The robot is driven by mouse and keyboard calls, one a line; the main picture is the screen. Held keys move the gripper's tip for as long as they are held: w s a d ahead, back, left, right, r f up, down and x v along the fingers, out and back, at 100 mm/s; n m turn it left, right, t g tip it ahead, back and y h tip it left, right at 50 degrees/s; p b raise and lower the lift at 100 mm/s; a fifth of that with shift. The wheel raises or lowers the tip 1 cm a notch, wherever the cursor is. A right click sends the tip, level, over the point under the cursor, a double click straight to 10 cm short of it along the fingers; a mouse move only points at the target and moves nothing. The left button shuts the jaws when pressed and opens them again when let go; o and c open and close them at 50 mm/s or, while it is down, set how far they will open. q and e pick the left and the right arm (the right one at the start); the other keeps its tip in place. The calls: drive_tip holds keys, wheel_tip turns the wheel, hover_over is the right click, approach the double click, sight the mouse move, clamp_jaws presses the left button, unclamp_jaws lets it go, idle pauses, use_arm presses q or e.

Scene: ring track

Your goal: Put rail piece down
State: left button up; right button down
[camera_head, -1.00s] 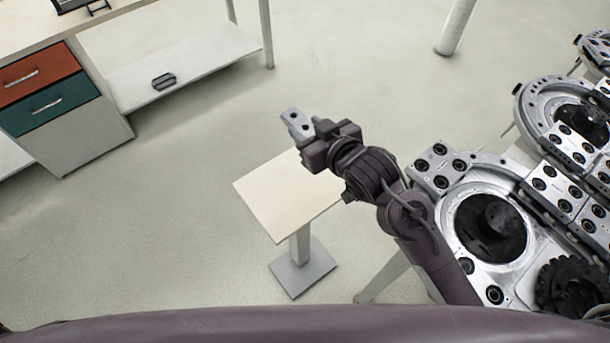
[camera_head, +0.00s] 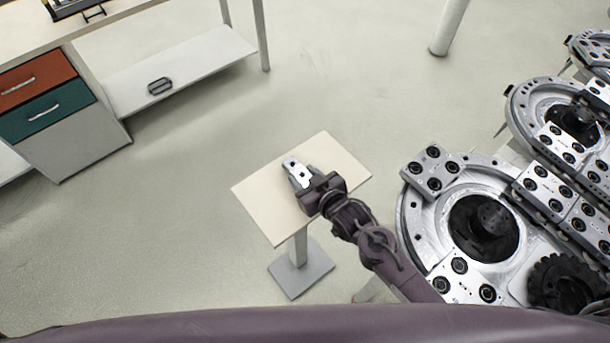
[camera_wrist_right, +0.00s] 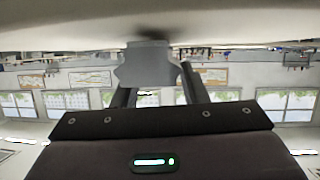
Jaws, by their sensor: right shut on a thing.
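The rail piece (camera_head: 296,172) is a small silver-grey metal block with dark holes. My right gripper (camera_head: 305,180) is shut on it and holds it over the cream top of a small stand (camera_head: 263,196). In the right wrist view the rail piece (camera_wrist_right: 148,64) sits between the two dark fingers, close to a pale surface at the top of that picture. I cannot tell whether it touches the stand's top. My left gripper is not in view.
The ring track (camera_head: 480,225), with metal plates and round dark hubs, stands to the right of the stand. A workbench with red and teal drawers (camera_head: 45,95) and a low shelf (camera_head: 175,75) is at the upper left. The floor between is clear.

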drive_tip(key=shift+w, duration=0.1)
drive_tip(key=shift+f, duration=0.1)
drive_tip(key=c, duration=0.9)
unclamp_jaws()
drive_tip(key=shift+f, duration=0.1)
drive_tip(key=shift+o, duration=0.2)
